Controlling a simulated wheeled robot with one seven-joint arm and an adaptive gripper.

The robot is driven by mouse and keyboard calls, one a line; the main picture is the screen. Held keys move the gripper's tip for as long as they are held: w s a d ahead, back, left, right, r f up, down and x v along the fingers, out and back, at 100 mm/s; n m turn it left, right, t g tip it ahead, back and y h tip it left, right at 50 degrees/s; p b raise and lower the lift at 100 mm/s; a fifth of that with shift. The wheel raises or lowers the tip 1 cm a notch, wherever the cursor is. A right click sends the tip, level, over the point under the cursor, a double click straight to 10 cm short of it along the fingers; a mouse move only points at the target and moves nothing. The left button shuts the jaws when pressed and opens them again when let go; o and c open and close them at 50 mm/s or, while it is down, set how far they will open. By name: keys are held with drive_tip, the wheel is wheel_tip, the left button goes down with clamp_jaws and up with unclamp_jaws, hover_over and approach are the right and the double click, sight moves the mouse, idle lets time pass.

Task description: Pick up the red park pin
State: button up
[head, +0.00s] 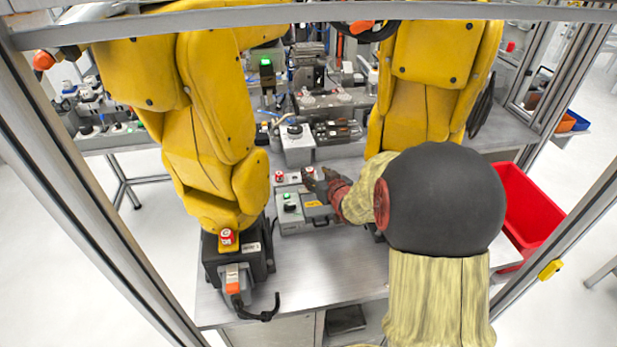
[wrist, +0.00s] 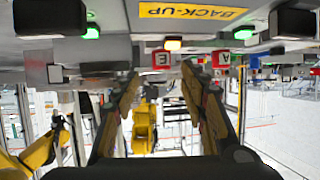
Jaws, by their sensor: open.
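Several small red pieces could be the park pin; I cannot tell which one is. In the head view, one red block (head: 280,176) and another red block (head: 308,171) sit at the back of a grey control box (head: 310,222). A red-topped piece (head: 227,237) sits on the left yellow arm's base. In the wrist view, which looks upside down, a red lettered cube (wrist: 162,59) shows between my fingers and a second red cube (wrist: 221,59) shows right of them. My gripper (head: 318,186) is open and empty, over the box's right side, close to the red blocks.
A large yellow robot arm (head: 205,120) stands to the left and another yellow arm (head: 425,80) behind my arm. The box carries a green button (head: 290,206). A red bin (head: 530,215) is at the right. The front of the metal table (head: 325,275) is clear.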

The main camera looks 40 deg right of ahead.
sight(310, 169)
drive_tip(key=b+x, duration=0.1)
drive_tip(key=x, duration=0.2)
drive_tip(key=shift+w+a+f, duration=0.1)
drive_tip(key=shift+w+f, duration=0.05)
drive_tip(key=shift+f, duration=0.05)
drive_tip(key=shift+c, duration=1.2)
drive_tip(key=c, duration=0.7)
drive_tip(key=shift+c, duration=0.5)
drive_tip(key=shift+r, duration=0.2)
